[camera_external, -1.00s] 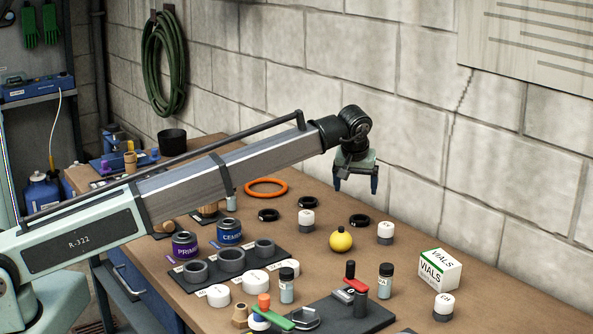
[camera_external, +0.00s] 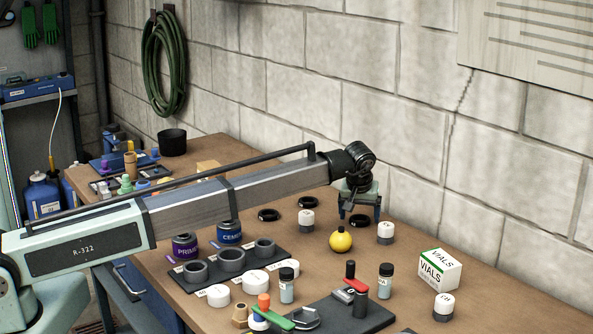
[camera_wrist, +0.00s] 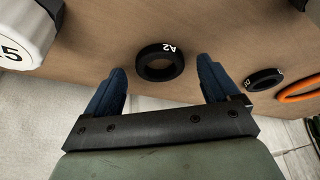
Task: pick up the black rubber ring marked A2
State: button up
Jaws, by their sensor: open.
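The black rubber ring marked A2 (camera_wrist: 160,62) lies flat on the wooden table, with its white label facing up. In the wrist view it sits just beyond and between my two blue fingertips. My gripper (camera_wrist: 163,82) is open and empty, with one finger to each side of the ring and clear space between. In the external view my gripper (camera_external: 360,213) points down close above a black ring (camera_external: 360,221), which looks like the same one. The fingers partly cover it there. Whether the fingertips are level with the ring is hard to tell.
A white-capped jar (camera_wrist: 22,28) stands near the left finger. Another black ring (camera_wrist: 263,79) lies right of the right finger, with an orange ring (camera_wrist: 300,90) beyond. In the external view a yellow ball (camera_external: 341,240) sits nearby, and the block wall (camera_external: 410,130) rises behind.

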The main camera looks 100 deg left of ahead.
jog(key=shift+a+f, duration=0.1)
jog(key=shift+f, duration=0.2)
jog(key=shift+c, duration=0.5)
jog(key=c, duration=1)
jog(key=shift+c, duration=0.2)
jog(key=shift+r, duration=0.1)
